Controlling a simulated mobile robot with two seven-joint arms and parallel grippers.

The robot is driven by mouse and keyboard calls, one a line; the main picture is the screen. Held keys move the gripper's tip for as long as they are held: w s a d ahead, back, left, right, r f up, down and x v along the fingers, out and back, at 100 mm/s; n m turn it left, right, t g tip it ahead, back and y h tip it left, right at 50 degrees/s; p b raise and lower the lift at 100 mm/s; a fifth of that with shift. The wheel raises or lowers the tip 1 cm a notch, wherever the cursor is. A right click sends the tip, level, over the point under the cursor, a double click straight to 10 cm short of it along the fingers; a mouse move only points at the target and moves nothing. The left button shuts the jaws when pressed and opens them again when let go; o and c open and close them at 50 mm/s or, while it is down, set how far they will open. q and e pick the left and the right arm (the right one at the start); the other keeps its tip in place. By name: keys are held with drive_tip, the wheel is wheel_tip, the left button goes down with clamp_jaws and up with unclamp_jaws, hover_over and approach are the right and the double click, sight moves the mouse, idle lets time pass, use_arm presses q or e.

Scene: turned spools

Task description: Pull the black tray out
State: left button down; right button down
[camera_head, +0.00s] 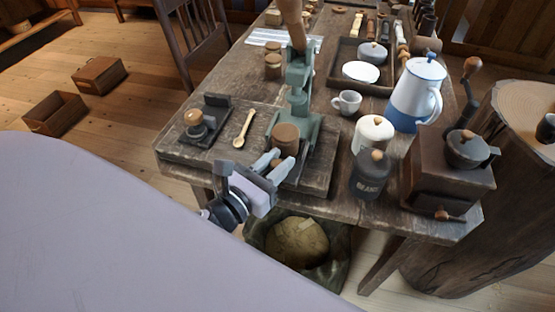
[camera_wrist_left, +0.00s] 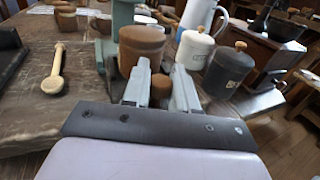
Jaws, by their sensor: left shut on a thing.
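My left gripper (camera_head: 268,166) is at the table's front edge, in front of the green press (camera_head: 300,95). In the left wrist view its fingers (camera_wrist_left: 160,92) are shut on a small brown wooden knob (camera_wrist_left: 161,88). What the knob is fixed to is hidden by the fingers. A larger brown wooden cup (camera_head: 285,138) stands just beyond the fingers. A dark slab (camera_head: 317,177) lies under the press. A flat black tray (camera_head: 180,143) with a wood-topped tool on it lies at the table's left corner; I cannot tell which is the task's tray. My right gripper is out of view.
A wooden spoon (camera_head: 244,129) lies left of the press. A white jar (camera_head: 372,134), a dark jar (camera_head: 370,175) and a coffee grinder (camera_head: 445,175) stand to the right. A sack-lined bin (camera_head: 335,270) is below the table edge. Floor to the left is partly free.

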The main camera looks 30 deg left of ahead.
use_arm(q)
drive_tip(key=c, duration=1)
unclamp_jaws()
drive_tip(key=shift+r, duration=0.4)
drive_tip(key=shift+f, duration=0.1)
drive_tip(key=shift+s+f, duration=0.1)
drive_tip(key=shift+s+f, duration=0.1)
drive_tip(key=shift+s, duration=0.15)
drive_tip(key=s, duration=0.1)
drive_tip(key=s+b, duration=0.1)
drive_tip(key=s, duration=0.2)
drive_tip(key=shift+s+a, duration=0.4)
drive_tip(key=shift+s+a+r+b, duration=0.15)
drive_tip(key=shift+s+b, duration=0.25)
drive_tip(key=shift+s, duration=0.4)
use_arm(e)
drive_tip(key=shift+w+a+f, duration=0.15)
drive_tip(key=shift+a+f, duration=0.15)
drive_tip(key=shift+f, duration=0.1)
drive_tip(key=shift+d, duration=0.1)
